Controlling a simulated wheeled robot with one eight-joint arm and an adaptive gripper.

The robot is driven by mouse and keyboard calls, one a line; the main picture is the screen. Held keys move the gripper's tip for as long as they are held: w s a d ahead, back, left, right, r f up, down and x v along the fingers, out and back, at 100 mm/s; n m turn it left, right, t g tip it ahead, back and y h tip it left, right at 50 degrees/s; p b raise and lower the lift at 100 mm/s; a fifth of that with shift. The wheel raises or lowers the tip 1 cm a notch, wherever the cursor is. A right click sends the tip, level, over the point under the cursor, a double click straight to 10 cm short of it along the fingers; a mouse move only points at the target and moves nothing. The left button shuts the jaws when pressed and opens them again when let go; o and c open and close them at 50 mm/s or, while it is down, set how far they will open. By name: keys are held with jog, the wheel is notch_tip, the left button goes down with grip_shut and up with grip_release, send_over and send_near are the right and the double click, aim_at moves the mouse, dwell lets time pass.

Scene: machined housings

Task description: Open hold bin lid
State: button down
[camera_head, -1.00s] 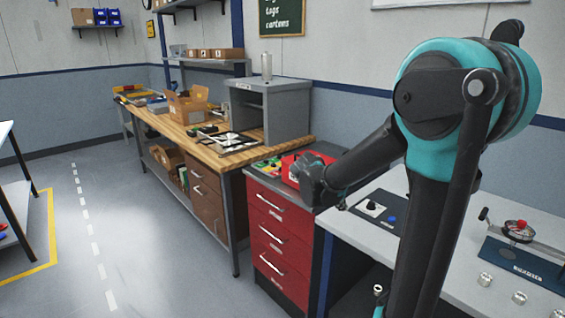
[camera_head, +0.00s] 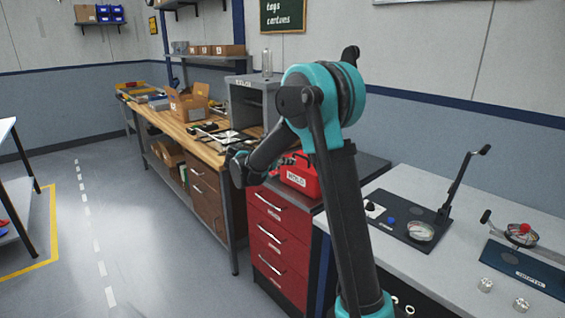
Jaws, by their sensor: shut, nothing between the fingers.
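The red hold bin (camera_head: 298,178), with a white HOLD label on its front, sits on top of the red drawer cabinet (camera_head: 277,237). My arm hides part of its left and upper side, and I cannot tell whether its lid is raised. My gripper (camera_head: 237,169) is shut and empty. It shows to the left of the bin, apart from it in the picture, in front of the wooden bench's near end.
A wooden workbench (camera_head: 205,150) with a cardboard box (camera_head: 187,104) and a grey cabinet (camera_head: 252,103) stands behind. A light-topped table (camera_head: 450,240) with a dark fixture plate and gauges is at the right.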

jog(key=shift+x, duration=2.05)
jog(key=shift+r, duration=0.1)
